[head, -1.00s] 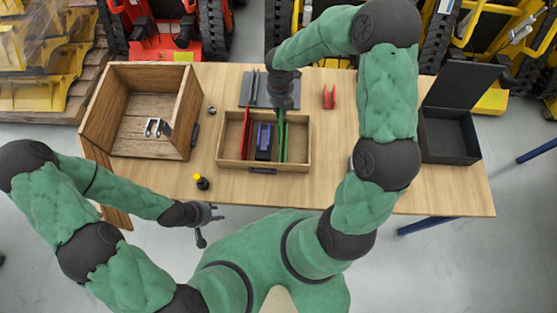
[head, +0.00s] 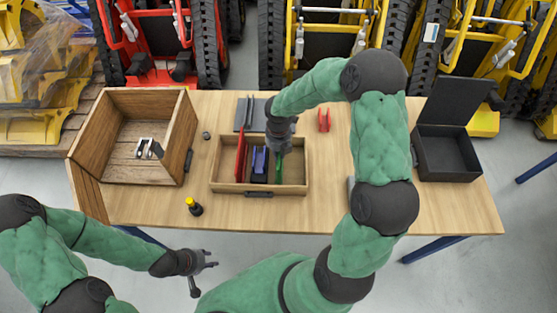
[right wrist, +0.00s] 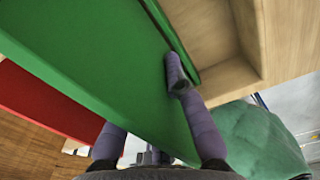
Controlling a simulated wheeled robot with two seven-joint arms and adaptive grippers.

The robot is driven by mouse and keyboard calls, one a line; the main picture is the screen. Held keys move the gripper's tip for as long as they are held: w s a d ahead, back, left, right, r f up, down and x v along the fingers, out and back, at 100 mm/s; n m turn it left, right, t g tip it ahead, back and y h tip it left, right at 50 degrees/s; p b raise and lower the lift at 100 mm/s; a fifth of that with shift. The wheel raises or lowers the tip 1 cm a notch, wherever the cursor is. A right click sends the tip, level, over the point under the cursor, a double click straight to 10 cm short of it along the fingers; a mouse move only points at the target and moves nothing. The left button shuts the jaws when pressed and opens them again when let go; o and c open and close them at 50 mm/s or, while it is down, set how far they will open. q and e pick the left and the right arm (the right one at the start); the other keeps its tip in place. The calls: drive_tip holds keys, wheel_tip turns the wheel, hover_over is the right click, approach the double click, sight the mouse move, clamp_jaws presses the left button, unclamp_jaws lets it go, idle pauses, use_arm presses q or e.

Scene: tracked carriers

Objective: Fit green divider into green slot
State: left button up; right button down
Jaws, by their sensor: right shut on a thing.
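The green divider (head: 279,169) is upright in the right part of the open wooden box (head: 215,178). My right gripper (head: 280,146) is above it and hides its upper part. In the right wrist view the gripper's fingers (right wrist: 145,110) are on either side of the large green panel (right wrist: 95,55), shut on it. A narrow green strip (right wrist: 163,25) beside the panel looks like the green slot; I cannot tell whether the divider sits in it. My left gripper (head: 204,272) is open and empty, in front of the table.
A red divider (head: 240,155) and a purple-and-black item (head: 260,164) stand in the same box. A larger wooden crate (head: 183,150) is at left, a black lidded box (head: 445,155) at right.

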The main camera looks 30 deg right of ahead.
drive_tip(key=shift+f+b, duration=0.45)
drive_tip(key=shift+f, duration=1.35)
drive_tip(key=shift+f, duration=0.1)
drive_tip(key=c, duration=1.3)
unclamp_jaws()
wheel_tip(320, 180, up, 12)
drive_tip(key=p, duration=0.3)
drive_tip(key=shift+p, duration=0.35)
